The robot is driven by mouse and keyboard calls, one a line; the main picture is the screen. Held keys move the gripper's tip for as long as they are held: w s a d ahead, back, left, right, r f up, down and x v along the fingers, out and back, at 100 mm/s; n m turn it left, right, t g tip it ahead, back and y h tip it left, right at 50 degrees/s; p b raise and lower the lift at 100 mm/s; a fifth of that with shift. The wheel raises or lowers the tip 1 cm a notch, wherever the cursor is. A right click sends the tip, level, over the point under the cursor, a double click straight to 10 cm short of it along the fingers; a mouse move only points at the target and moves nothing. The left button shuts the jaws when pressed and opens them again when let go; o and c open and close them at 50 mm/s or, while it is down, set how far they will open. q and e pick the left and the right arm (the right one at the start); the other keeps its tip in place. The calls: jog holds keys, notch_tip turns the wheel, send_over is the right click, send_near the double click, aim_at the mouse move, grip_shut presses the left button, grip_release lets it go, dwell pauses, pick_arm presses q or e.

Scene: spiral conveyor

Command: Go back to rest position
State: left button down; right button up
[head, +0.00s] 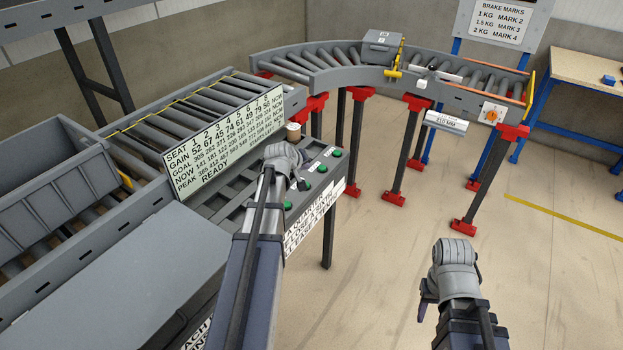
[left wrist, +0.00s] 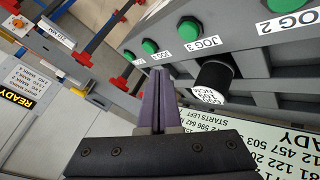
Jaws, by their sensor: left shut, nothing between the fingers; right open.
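My left gripper (head: 303,184) is over the button panel in the head view, mostly hidden behind its own wrist. In the left wrist view its purple fingers (left wrist: 158,75) are shut with nothing between them, and their tips appear near the panel's green buttons (left wrist: 150,46). I cannot tell whether they touch. A black cylinder with a white printed top (left wrist: 208,95) stands beside the fingers. My right gripper (head: 425,297) is at the lower right of the head view, over open floor, open and partly hidden by its wrist.
A grey bin (head: 60,190) sits at left. A grey box (head: 381,45) is on the curved conveyor, which stands on red-footed legs (head: 398,155). The floor (head: 540,270) at right is clear.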

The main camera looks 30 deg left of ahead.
pick_arm(q)
jog(key=s+d+f+m+g+h+p, duration=0.15)
jog(key=s+d+m, duration=0.25)
jog(key=d, duration=0.8)
jog(key=s+d+f+m+g+h+p, duration=0.1)
jog(key=s+d+m+g, duration=0.3)
jog(key=d, duration=0.8)
jog(key=s+d+m+g+y, duration=0.1)
jog(key=s+d+m+g, duration=0.1)
jog(key=s+d, duration=0.4)
jog(key=s+d+m+g+y+p, duration=0.1)
jog(key=s+d+m, duration=0.3)
jog(key=s, duration=0.8)
jog(key=d+g, duration=0.1)
jog(key=d, duration=0.1)
jog(key=shift+s+d+y+p, duration=0.15)
jog(key=shift+d+y+p, duration=0.15)
jog(key=shift+d+y, duration=0.05)
